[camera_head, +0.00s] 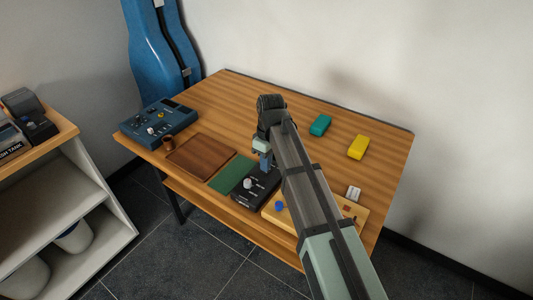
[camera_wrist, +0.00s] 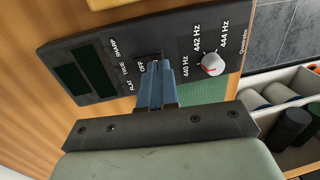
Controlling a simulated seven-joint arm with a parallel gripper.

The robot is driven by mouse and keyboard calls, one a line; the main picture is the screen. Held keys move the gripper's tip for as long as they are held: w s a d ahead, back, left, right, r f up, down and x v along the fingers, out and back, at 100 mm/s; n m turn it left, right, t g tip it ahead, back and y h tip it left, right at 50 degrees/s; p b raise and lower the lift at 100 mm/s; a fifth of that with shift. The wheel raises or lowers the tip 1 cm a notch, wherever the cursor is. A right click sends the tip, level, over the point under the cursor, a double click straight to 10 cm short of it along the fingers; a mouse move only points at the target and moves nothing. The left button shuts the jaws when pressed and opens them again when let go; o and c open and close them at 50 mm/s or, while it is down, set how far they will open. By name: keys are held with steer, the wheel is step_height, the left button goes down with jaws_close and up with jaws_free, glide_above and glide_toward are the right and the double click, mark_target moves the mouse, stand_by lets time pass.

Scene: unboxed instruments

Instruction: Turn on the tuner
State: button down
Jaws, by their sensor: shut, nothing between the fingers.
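The tuner is the black box (camera_wrist: 110,40) filling the upper middle of the wrist view, marked FLAT, TUNE, SHARP and 440, 442, 444 Hz. Its display windows (camera_wrist: 72,78) are dark. A white knob (camera_wrist: 213,64) with a red mark sits among the Hz labels. A small switch (camera_wrist: 147,57) lies by the word OFF, partly hidden by my fingertips. My gripper (camera_wrist: 160,66) is shut and empty, its blue tips over or against this switch; I cannot tell if they touch. In the head view the tuner (camera_head: 243,196) is near the table's front edge, partly behind my gripper (camera_head: 264,166).
A green mat (camera_head: 232,175) and brown tray (camera_head: 200,153) lie left of the tuner. A blue device (camera_head: 157,122) is farther left. A yellow box (camera_head: 283,213) sits close on the right. Teal (camera_head: 320,124) and yellow (camera_head: 358,147) blocks lie behind. The table's back middle is clear.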

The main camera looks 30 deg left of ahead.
steer(key=shift+f, duration=0.55)
steer(key=shift+s, duration=0.1)
steer(key=shift+s+f, duration=0.15)
steer(key=shift+f, duration=0.05)
steer(key=shift+w, duration=0.3)
steer(key=shift+w+r, duration=0.25)
steer(key=shift+w, duration=0.35)
steer(key=shift+r, duration=0.1)
step_height(320, 180, up, 14)
steer(key=s, duration=0.1)
steer(key=shift+s, duration=0.35)
stand_by(0.6)
